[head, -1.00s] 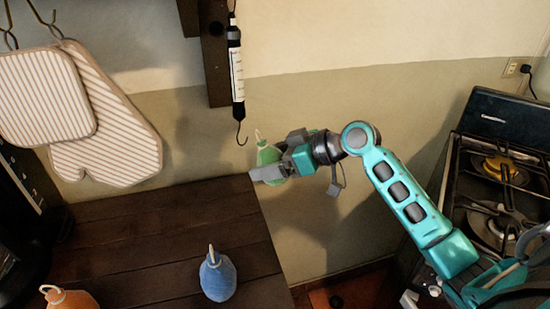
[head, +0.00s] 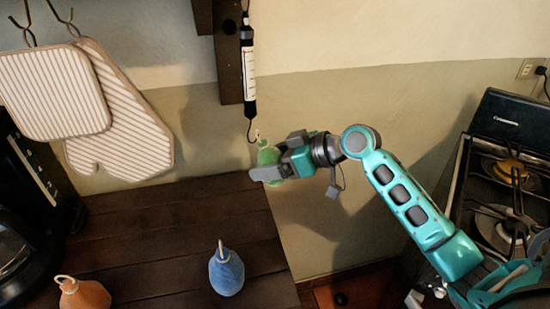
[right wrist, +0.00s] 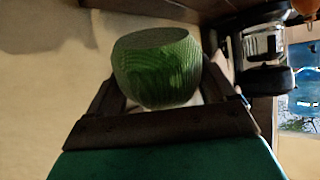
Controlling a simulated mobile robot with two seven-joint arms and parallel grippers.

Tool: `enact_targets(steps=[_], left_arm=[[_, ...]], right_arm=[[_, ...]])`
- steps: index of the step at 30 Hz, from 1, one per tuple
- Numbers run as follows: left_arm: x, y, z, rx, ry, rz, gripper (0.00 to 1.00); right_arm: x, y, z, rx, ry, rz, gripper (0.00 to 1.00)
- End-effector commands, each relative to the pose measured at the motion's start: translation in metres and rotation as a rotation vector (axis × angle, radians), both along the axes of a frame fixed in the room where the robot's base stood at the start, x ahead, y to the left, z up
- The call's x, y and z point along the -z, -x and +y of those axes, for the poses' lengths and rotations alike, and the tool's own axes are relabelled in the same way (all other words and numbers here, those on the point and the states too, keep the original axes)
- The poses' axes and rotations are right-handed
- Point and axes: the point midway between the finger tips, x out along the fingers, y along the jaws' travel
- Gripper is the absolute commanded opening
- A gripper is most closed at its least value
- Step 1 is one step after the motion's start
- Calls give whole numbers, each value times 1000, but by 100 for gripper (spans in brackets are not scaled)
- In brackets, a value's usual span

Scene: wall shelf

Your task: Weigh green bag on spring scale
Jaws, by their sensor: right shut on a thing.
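The green bag (head: 267,154) is held in my right gripper (head: 268,172), above the far right corner of the dark wooden counter. Its loop points up, close to the hook at the bottom of the spring scale (head: 249,75). I cannot tell whether loop and hook touch. The scale hangs upright from a wooden bracket on the wall. In the right wrist view the bag (right wrist: 157,67) sits between the two fingers (right wrist: 163,95). My left gripper is not in view.
A blue bag (head: 226,272) and an orange bag (head: 84,295) stand on the counter (head: 170,235). Striped oven mitts (head: 125,120) hang at left, above a black coffee maker (head: 25,205). A stove (head: 500,170) is at right.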

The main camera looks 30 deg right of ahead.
Motion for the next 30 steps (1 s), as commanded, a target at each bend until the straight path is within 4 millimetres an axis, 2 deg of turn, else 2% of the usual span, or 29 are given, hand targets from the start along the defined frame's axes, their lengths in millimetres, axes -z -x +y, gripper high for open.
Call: enact_targets(steps=[30], left_arm=[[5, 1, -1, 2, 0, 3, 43]], right_arm=[[9, -2, 6, 1, -1, -3, 41]])
